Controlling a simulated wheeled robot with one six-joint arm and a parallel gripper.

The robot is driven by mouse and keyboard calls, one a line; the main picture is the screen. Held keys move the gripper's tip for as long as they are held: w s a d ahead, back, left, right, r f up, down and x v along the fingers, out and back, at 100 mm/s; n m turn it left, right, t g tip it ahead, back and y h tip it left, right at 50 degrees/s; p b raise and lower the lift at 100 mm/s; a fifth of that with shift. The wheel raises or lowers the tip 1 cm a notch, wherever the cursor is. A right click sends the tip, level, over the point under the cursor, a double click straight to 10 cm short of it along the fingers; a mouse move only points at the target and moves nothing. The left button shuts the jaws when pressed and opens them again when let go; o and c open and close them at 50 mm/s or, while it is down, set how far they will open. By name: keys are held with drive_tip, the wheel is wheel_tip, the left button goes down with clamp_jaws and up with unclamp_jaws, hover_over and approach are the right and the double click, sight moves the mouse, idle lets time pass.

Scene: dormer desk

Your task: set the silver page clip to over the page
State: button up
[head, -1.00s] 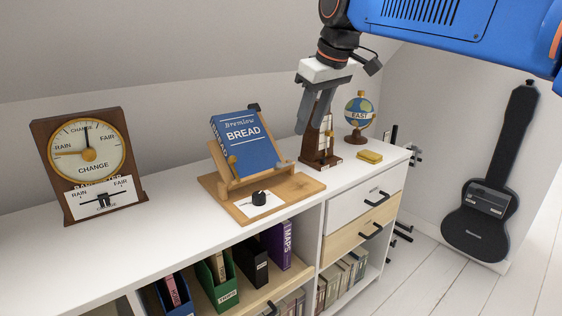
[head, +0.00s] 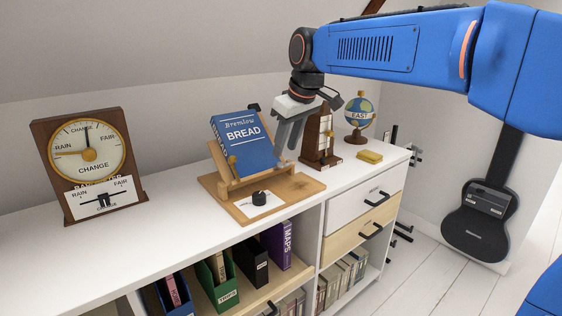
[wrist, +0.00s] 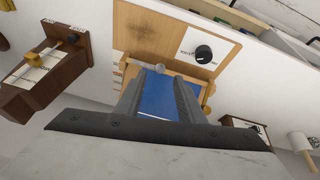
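A blue book (head: 243,140) marked BREAD leans on a wooden book stand (head: 218,158). A brass page clip (head: 232,160) is at the book's lower left; it also shows in the wrist view (wrist: 208,109). A small rounded silver piece, seemingly the silver page clip (wrist: 160,68), shows in the wrist view at the stand's lip, just beyond my fingertips. I cannot tell whether it lies over the page; I cannot make it out in the head view. My gripper (head: 286,148) points down beside the book's right edge. Its fingers (wrist: 157,83) are apart with nothing visibly held.
A black knob (head: 259,198) on a white card sits at the stand's base front. A barometer (head: 88,150) stands left. A dark wooden case (head: 318,140), a globe (head: 358,108) and a yellow block (head: 369,157) stand right. The white top is clear between barometer and stand.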

sight(280, 164)
drive_tip(key=x, duration=0.6)
drive_tip(key=shift+w+f, duration=0.1)
drive_tip(key=shift+f, duration=0.15)
drive_tip(key=shift+c, duration=0.3)
clamp_jaws()
